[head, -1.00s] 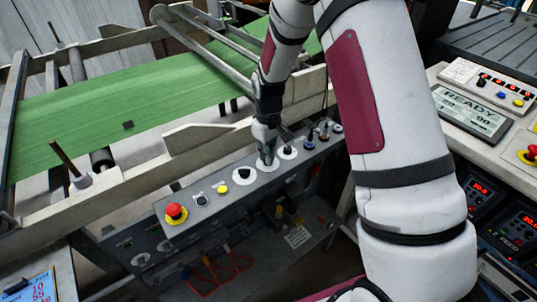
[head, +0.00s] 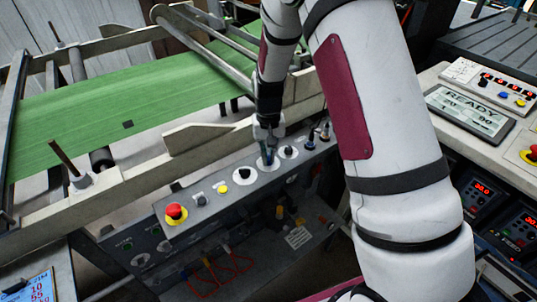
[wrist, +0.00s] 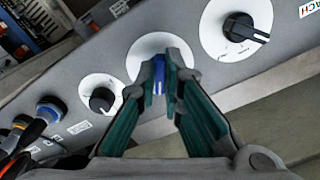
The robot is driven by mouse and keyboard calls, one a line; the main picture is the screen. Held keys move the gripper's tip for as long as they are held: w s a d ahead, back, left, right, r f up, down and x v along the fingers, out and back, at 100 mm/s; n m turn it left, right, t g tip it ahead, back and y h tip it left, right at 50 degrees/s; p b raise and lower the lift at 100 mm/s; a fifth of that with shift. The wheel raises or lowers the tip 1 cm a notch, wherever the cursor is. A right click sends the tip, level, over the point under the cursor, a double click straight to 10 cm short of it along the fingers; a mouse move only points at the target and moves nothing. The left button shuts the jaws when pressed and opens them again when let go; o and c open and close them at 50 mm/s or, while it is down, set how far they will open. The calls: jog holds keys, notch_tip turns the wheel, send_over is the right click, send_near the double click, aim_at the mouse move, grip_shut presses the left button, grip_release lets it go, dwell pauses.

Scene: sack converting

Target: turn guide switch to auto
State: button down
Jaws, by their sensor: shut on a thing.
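The guide switch is a rotary selector with a blue knob (wrist: 158,76) on a round white plate (wrist: 138,55), set in a grey control panel (head: 222,205). No label on it is readable. My gripper (head: 267,150) points down at this switch in the head view. In the wrist view my gripper (wrist: 160,80) has one fingertip on each side of the blue knob and is shut on it. The knob looks roughly upright in the wrist view, and its lower part is hidden between the fingers.
A larger black knob (wrist: 242,28) and a smaller black knob (wrist: 102,100) flank the switch. Cable connectors (wrist: 45,110) stand beyond the smaller one. A red emergency button (head: 176,213) and a yellow button (head: 222,188) sit further left. A green web (head: 120,105) runs behind the panel.

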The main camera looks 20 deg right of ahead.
aim_at(269, 158)
dwell(0.4)
jog(key=c, duration=1.7)
grip_release()
jog(key=shift+r, duration=0.15)
jog(key=shift+r, duration=5.9)
